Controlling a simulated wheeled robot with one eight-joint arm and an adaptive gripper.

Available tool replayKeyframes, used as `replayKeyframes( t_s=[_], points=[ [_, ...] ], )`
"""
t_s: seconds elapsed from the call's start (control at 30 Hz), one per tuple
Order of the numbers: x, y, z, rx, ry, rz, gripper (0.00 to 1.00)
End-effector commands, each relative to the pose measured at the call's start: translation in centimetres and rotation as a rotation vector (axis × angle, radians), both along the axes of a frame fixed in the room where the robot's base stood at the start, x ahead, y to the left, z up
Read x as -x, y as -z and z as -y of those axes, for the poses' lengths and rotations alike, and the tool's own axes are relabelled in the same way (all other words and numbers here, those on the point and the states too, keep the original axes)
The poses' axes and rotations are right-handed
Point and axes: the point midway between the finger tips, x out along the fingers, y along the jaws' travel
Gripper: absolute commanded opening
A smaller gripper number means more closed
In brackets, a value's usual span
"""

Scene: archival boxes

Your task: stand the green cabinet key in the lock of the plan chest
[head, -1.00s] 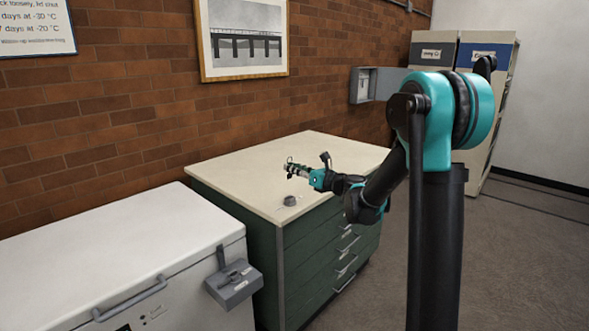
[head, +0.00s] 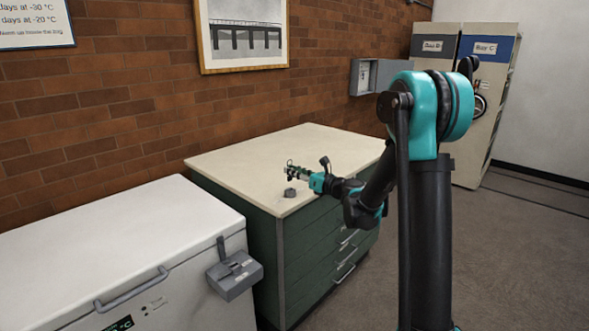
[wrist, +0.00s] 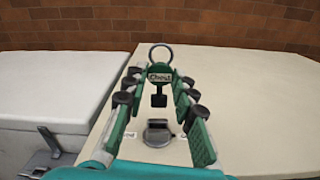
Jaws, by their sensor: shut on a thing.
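The green cabinet key (wrist: 159,74) has a green lettered head, a metal ring at its top and a dark bit hanging down. My gripper (wrist: 157,70) is shut on its head and holds it upright in the air. In the head view my gripper (head: 298,174) is above the front left part of the plan chest (head: 315,150), which has a cream top and green drawers. The lock (head: 290,193) is a small dark grey piece on that top. In the wrist view the lock (wrist: 157,133) shows below the bit, apart from it, between my fingers.
A white chest freezer (head: 120,235) with a grey latch box (head: 234,275) stands left of the plan chest. A brick wall (head: 120,110) runs behind. A grey wall box (head: 378,77) and tall cabinets (head: 485,130) are further back. The rest of the chest top is clear.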

Motion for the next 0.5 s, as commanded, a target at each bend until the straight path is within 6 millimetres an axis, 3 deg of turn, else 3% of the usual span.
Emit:
replayKeyframes(
  t_s=[0.5],
  points=[
    [0.0, 2.4, 0.0, 0.000, 0.000, 0.000, 0.04]
  ],
)
